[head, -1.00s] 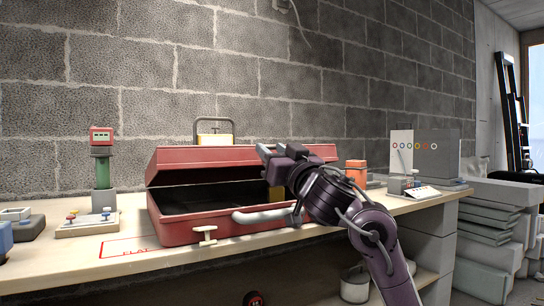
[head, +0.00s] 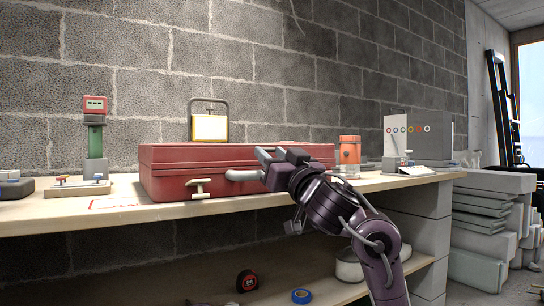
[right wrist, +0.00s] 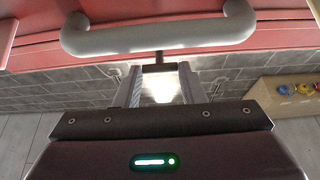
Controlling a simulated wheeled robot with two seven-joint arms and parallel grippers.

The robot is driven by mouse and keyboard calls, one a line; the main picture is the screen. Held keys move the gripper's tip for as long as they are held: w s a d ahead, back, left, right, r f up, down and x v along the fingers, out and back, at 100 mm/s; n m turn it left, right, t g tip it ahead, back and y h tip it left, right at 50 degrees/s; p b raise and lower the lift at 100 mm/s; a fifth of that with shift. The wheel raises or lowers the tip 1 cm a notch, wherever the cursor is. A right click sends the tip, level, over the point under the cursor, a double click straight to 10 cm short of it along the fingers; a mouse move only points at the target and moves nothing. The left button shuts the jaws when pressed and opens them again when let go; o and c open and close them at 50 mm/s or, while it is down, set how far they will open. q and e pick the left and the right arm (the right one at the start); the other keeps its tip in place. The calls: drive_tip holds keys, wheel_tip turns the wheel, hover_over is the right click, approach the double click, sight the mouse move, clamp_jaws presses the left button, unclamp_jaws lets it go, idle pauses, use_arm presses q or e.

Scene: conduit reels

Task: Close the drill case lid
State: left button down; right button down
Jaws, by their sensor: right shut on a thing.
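The red drill case (head: 165,185) sits on the workbench. Its lid (head: 200,154) is down, lying flat on the base with no visible gap. A cream latch (head: 199,188) is on the case front, left of the grey carry handle (head: 243,175). My right gripper (head: 270,158) is at the case's front, by the handle's right end. In the right wrist view the handle (right wrist: 160,40) crosses just beyond the fingers (right wrist: 158,85). My left gripper is not in view.
A yellow-faced lamp (head: 210,127) stands behind the case. A green post with a red meter (head: 95,110) stands left. A tape measure (head: 247,281) lies on the lower shelf.

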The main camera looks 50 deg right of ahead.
drive_tip(key=shift+w+a+f, duration=0.1)
drive_tip(key=shift+w+f, duration=0.2)
drive_tip(key=shift+f, duration=0.4)
drive_tip(key=c, duration=1.2)
unclamp_jaws()
drive_tip(key=shift+o, duration=1.3)
drive_tip(key=shift+d+f, duration=0.1)
drive_tip(key=shift+d, duration=0.1)
drive_tip(key=shift+s+r, duration=0.1)
drive_tip(key=shift+r, duration=0.15)
drive_tip(key=shift+s+a, duration=0.1)
drive_tip(key=shift+p+v, duration=1.15)
drive_tip(key=shift+v, duration=2.7)
